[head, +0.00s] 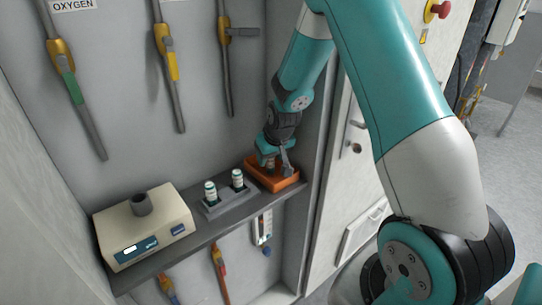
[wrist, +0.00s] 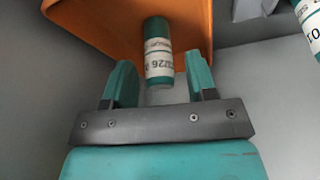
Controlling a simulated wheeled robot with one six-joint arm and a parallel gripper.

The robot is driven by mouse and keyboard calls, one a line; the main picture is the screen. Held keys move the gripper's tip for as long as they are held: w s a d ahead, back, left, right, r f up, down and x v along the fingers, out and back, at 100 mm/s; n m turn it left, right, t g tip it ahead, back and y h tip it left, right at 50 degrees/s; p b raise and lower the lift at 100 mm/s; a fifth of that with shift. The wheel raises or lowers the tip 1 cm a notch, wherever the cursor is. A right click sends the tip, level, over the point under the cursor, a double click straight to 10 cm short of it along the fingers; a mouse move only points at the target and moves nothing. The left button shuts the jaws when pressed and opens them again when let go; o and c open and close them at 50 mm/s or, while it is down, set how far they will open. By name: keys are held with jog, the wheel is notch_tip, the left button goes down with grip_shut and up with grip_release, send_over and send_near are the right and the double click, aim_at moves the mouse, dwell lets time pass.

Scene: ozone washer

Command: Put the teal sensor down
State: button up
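The teal sensor (wrist: 158,55) is a small cylinder with teal ends and a white printed label. In the wrist view it is between the two teal fingers of my gripper (wrist: 160,82), with a gap on each side. The sensor is at the orange tray (wrist: 90,22); whether its base rests on the tray floor is hard to tell. In the head view my gripper (head: 271,158) points down over the orange tray (head: 286,184) at the shelf's right end, and it mostly hides the sensor. The gripper is open.
A grey holder (head: 222,207) with two similar sensors (head: 211,192) stands left of the tray. A beige instrument (head: 147,232) is at the shelf's left end. The narrow grey shelf (head: 200,240) ends at a wall on the right. Hanging valves (head: 170,62) line the back panel.

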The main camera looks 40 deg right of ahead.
jog(key=shift+s+r, duration=0.1)
jog(key=shift+r, duration=0.5)
jog(key=d+b+v, duration=0.1)
jog(key=v, duration=1)
jog(key=s+a+r+n+g+y, duration=0.15)
jog(key=s+a, duration=0.25)
jog(key=a, duration=0.4)
jog(key=s+a+r+n+y, duration=0.2)
jog(key=s+a+r, duration=0.15)
jog(key=a, duration=0.45)
jog(key=s+a+r+n+g, duration=0.1)
jog(key=s+a, duration=0.3)
jog(key=s, duration=0.4)
jog(key=s+a+r+n+g+y, duration=0.1)
jog(key=s+a+n, duration=0.3)
jog(key=s, duration=0.5)
jog(key=shift+a+r+g, duration=0.3)
jog(key=shift+a+g, duration=0.25)
jog(key=shift+a, duration=0.05)
